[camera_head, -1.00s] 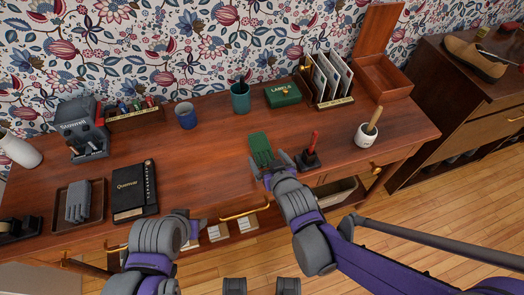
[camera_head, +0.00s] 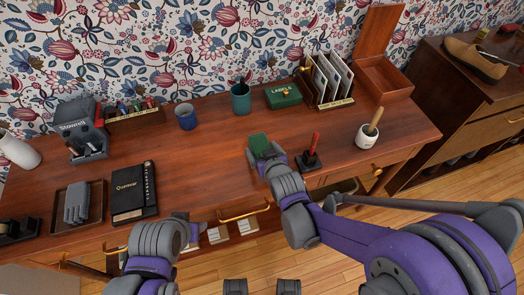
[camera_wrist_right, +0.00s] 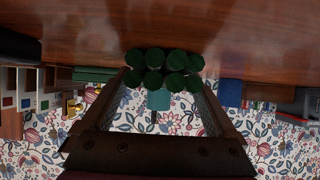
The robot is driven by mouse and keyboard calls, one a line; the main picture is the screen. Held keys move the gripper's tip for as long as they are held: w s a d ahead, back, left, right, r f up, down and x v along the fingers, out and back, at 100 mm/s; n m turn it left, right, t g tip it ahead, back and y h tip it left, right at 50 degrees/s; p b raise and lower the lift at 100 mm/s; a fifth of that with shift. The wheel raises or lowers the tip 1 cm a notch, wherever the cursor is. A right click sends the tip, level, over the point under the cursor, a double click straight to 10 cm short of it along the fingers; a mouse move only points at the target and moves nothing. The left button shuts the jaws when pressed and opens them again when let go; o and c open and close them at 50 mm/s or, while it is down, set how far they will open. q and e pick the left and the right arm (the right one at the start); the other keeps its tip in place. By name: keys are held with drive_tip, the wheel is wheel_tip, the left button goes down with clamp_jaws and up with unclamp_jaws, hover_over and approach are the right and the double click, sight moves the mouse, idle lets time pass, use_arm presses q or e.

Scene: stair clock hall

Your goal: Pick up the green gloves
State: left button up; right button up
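The green gloves (camera_head: 259,142) lie on the desk near its front edge, right of the middle, as a stacked pair. In the right wrist view their rounded finger ends (camera_wrist_right: 160,72) face me between my two fingers. My right gripper (camera_head: 265,154) is at the near end of the gloves, with one finger on each side; I see no clear grip on them. The gloves look to be at desk height. My left gripper (camera_head: 192,228) is low in front of the desk, away from the gloves, and its fingers are mostly hidden.
A stamp with a red handle (camera_head: 314,143) stands close to the right of my right gripper. A white mortar (camera_head: 366,136), green labels box (camera_head: 283,96), teal cup (camera_head: 241,101) and blue mug (camera_head: 186,118) stand around.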

drive_tip(key=c, duration=1.1)
